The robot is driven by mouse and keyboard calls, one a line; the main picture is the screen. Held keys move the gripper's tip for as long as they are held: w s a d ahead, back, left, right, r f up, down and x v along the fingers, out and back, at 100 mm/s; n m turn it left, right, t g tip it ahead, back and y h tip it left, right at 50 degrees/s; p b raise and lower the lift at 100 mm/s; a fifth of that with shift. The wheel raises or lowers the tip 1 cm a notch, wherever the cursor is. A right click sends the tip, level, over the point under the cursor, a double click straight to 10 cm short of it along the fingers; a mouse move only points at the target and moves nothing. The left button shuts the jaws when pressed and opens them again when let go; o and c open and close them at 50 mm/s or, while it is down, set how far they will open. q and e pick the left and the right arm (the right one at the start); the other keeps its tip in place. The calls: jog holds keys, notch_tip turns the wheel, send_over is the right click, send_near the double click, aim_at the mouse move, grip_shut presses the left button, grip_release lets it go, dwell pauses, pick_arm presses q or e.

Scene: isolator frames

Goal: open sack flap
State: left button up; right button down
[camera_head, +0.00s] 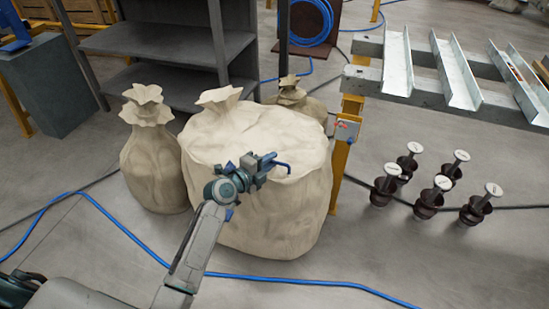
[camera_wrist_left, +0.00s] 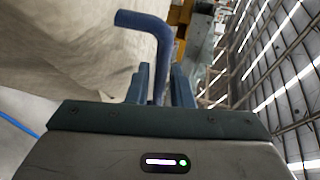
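A large beige sack (camera_head: 225,140) stands on the floor in the middle of the head view, with a gathered neck at its upper left and a broad, pale flap (camera_head: 300,150) over its top. My left gripper (camera_head: 268,163) is in front of the flap's near edge. Its fingers are shut on a blue bent rod (camera_head: 283,164), whose tip hooks over near the flap. In the left wrist view the rod (camera_wrist_left: 150,25) rises between the fingers and bends left in front of pale cloth. Whether the rod touches the sack cannot be told. My right gripper is not in view.
A smaller tied sack (camera_head: 153,160) stands at left, and a brown one (camera_head: 300,98) behind. A yellow post (camera_head: 340,165) stands close at right. Dark auger-like parts (camera_head: 430,195) stand farther right. A blue hose (camera_head: 110,225) crosses the floor. A grey shelf (camera_head: 165,50) is behind.

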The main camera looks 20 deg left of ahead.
pick_arm(q)
jog(key=shift+x, duration=1.25)
grip_shut()
jog(key=shift+r, duration=0.1)
